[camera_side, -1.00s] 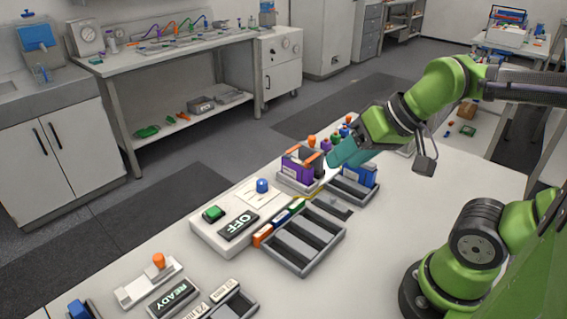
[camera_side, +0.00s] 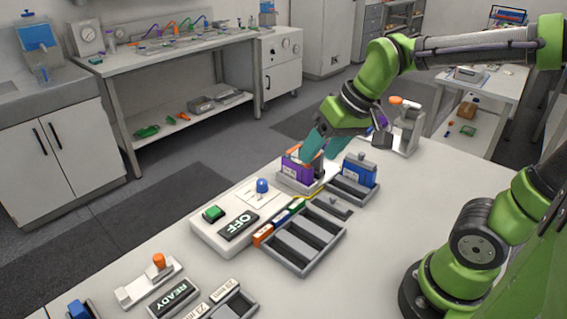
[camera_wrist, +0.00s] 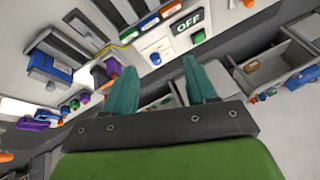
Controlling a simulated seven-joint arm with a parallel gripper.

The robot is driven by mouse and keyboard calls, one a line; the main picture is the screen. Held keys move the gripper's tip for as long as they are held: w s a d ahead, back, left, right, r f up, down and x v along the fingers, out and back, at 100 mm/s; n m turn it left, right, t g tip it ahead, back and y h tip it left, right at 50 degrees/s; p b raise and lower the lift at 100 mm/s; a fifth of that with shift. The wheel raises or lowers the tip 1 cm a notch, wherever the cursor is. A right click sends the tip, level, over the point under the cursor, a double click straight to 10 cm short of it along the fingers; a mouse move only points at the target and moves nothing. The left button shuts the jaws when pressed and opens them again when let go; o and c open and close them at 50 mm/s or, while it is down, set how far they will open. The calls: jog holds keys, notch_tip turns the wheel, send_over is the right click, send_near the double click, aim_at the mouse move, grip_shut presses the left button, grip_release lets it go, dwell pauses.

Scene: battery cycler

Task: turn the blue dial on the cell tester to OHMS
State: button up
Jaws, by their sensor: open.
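The cell tester (camera_side: 207,236) is a flat white box on the bench with a green button, a dark display reading OFF (camera_side: 238,226) and the blue dial (camera_side: 262,186). The dial stands upright on a pale printed plate, whose markings are too small to read. My gripper (camera_side: 316,158) has two teal fingers spread apart with nothing held. It is above and to the right of the dial in the side view, over the purple cell. In the wrist view, the dial (camera_wrist: 155,59) shows beyond my open fingers (camera_wrist: 151,64), not touched.
The purple cell (camera_side: 296,171) with orange clips stands in a holder close under my fingers. A blue cell (camera_side: 360,169) stands in a grey tray to the right. An empty slotted tray (camera_side: 303,240) lies in front of the tester. A READY display (camera_side: 172,297) is at front left.

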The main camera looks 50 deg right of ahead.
jog(key=w+f+n+g, duration=0.1)
jog(key=w+n+g, duration=0.2)
jog(key=w, duration=0.7)
jog(key=n+g+h, duration=0.2)
jog(key=n, duration=0.6)
send_over(261, 181)
jog(key=f, duration=0.2)
notch_tip(261, 181, down, 16)
jog(key=shift+r, duration=0.1)
jog(key=c, duration=1.1)
jog(key=shift+o, duration=0.2)
